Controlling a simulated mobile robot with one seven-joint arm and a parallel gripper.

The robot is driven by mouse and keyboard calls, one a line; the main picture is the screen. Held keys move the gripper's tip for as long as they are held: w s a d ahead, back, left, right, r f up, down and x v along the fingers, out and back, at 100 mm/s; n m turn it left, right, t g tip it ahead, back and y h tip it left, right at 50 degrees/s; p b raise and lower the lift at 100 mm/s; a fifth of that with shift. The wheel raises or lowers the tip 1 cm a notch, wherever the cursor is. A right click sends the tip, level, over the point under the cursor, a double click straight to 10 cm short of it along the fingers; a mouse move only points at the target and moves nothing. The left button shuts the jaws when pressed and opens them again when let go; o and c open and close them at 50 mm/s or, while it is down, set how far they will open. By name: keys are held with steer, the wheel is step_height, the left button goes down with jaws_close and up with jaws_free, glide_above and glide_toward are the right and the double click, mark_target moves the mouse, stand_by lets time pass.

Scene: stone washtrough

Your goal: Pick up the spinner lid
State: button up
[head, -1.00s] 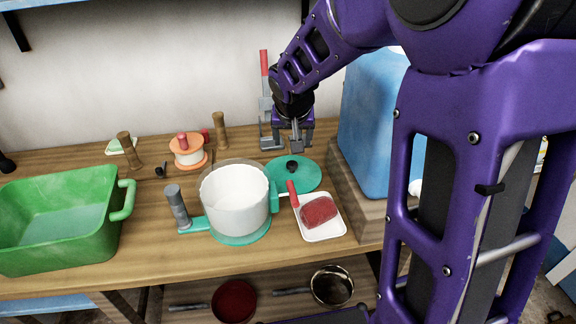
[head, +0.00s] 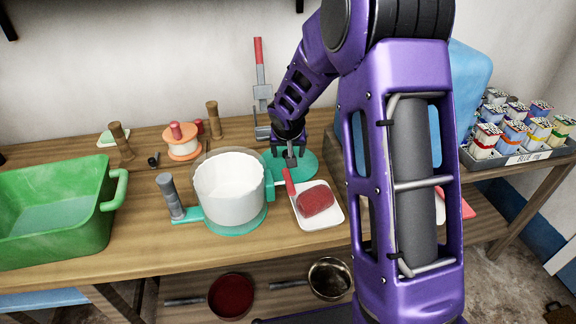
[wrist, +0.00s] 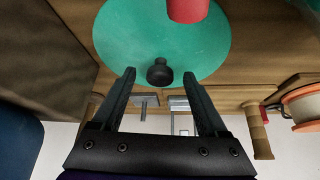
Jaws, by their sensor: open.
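The spinner lid (head: 302,166) is a flat teal disc with a small black knob. It lies on the wooden table, right of and behind the white spinner bowl (head: 230,190). In the wrist view the lid (wrist: 125,45) fills the top middle, with its black knob (wrist: 159,72) ahead of and between the fingers. My gripper (head: 290,158) is over the lid, open and empty. The wrist view shows its two fingers (wrist: 160,85) apart on either side of the knob.
A white tray with a red block (head: 316,201) stands just in front of the lid, with a red handle (head: 289,182) beside it. A grey upright tool with a red handle (head: 259,75) is behind. A blue container (head: 470,85) stands to the right.

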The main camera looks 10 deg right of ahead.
steer(key=shift+x, duration=1.05)
jaws_close()
